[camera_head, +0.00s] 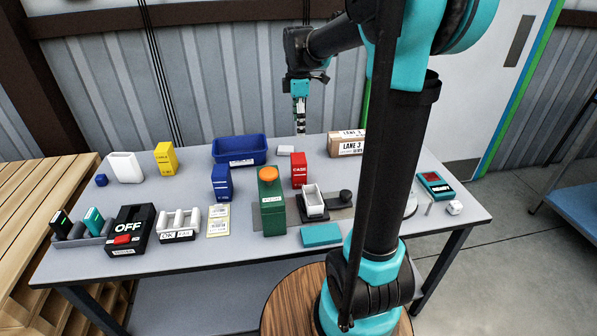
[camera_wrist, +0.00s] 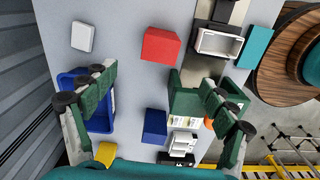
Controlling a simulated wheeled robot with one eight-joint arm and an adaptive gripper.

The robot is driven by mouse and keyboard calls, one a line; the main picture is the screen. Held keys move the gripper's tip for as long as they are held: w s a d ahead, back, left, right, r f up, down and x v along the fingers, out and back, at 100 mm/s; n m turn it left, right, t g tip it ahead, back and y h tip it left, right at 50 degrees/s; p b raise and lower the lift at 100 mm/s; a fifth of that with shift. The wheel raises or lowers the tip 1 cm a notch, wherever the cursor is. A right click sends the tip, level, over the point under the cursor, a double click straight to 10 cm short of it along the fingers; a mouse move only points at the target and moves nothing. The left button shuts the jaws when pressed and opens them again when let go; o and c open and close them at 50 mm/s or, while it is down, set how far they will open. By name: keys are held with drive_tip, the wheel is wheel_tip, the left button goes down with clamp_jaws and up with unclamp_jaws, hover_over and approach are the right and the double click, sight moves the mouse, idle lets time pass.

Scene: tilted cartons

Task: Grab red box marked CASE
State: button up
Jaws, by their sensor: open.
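The red box marked CASE (camera_head: 299,170) stands upright near the middle of the table, right of the green box with an orange button (camera_head: 270,203). In the wrist view the red box (camera_wrist: 160,45) shows its top, above the gap between the fingers. My gripper (camera_head: 300,128) points down above the back part of the table, higher than the red box and apart from it. In the wrist view my gripper (camera_wrist: 155,85) is open, its two green fingers wide apart with nothing held between them.
A blue box (camera_head: 221,182) and a blue bin (camera_head: 239,150) stand left of the red box. A small white block (camera_head: 285,150) lies behind it. A LANE 3 carton (camera_head: 346,143) is at the back right. A white tray (camera_head: 313,203) sits in front.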

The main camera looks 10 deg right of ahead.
sight(299, 167)
wheel_tip(299, 167, down, 17)
drive_tip(key=shift+f, duration=0.1)
idle(0.6)
drive_tip(key=c, duration=1.3)
drive_tip(key=shift+c, duration=0.2)
